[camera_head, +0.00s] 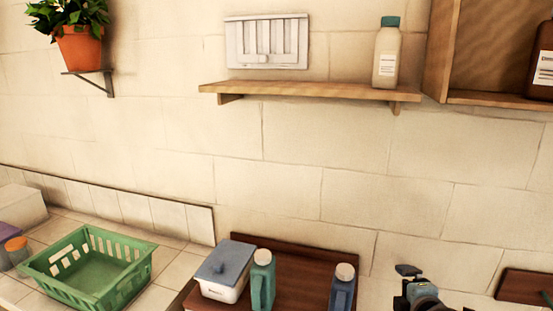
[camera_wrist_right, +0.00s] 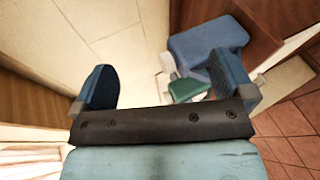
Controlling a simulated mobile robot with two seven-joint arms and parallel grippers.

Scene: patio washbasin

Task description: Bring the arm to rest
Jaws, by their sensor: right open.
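My right gripper (camera_head: 410,282) shows at the bottom right of the head view, in front of the wall and to the right of a blue bottle (camera_head: 342,288) with a pale cap. In the right wrist view its two blue fingers (camera_wrist_right: 166,82) stand wide apart with nothing between them. Beyond them the blue bottle (camera_wrist_right: 208,42) and part of a green bottle (camera_wrist_right: 186,89) show, partly hidden by the right finger. My left gripper is not in view.
A dark wooden surface (camera_head: 285,262) holds a blue-lidded white box (camera_head: 223,270) and the green bottle (camera_head: 262,280). A green basket (camera_head: 90,268) sits on the tiled counter. A wall shelf (camera_head: 310,91) bears a teal-capped bottle (camera_head: 387,55). Bare wall lies behind my right gripper.

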